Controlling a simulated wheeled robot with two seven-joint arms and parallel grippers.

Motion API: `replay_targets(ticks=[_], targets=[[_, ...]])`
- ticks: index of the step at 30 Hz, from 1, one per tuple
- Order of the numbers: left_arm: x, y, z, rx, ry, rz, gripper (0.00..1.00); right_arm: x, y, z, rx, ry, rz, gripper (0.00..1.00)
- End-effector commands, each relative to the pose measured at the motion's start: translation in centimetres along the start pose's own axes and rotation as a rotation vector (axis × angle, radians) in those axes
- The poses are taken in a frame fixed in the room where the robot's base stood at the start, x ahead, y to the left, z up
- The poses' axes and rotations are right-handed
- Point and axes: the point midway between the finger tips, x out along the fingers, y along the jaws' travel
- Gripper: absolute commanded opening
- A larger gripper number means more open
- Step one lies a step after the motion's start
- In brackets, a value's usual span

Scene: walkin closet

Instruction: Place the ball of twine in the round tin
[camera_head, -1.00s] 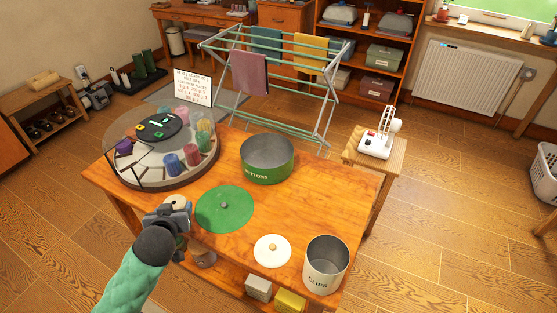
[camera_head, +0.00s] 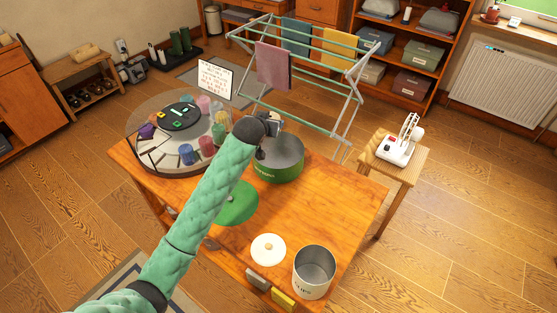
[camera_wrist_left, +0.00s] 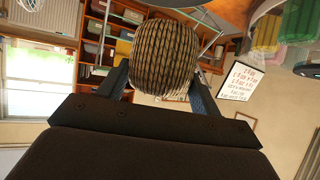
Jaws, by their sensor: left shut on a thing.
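The ball of twine (camera_wrist_left: 165,57) is a tan, ribbed ball in the left wrist view, held between the fingers of my left gripper (camera_wrist_left: 163,85). In the head view my left arm reaches over the table, and its gripper (camera_head: 272,122) is at the back rim of the green round tin (camera_head: 283,163). The arm's end hides the ball and part of the tin's rim there. The tin is open and its inside is partly visible. Its green lid (camera_head: 238,205) lies flat on the table, partly behind my arm. My right gripper is not in view.
A round glass-walled carousel (camera_head: 165,150) with colored spools stands left of the tin. A white canister (camera_head: 314,272) and its white lid (camera_head: 268,249) are at the table's front right. A drying rack (camera_head: 300,75) stands behind the table. The table's right part is clear.

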Motion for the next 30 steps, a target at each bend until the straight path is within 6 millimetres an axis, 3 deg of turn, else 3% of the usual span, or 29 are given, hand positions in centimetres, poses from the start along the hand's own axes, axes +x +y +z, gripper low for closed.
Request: replay_targets(ticks=[3,6,14,24,30], targets=[[3.4,2.1,1.5,0.049,-0.003,0.101,0.4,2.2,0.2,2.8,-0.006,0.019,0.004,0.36],[4.7,2.9,2.5,0.082,0.005,0.164,0.4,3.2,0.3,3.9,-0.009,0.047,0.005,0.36],[5.6,3.4,3.1,0.13,0.017,0.253,0.4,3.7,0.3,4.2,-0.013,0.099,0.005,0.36],[7.8,3.4,7.1,0.134,0.016,0.26,0.4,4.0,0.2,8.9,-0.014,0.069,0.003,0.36],[8.5,3.4,8.3,0.134,0.016,0.26,0.4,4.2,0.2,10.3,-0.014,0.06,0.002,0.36]])
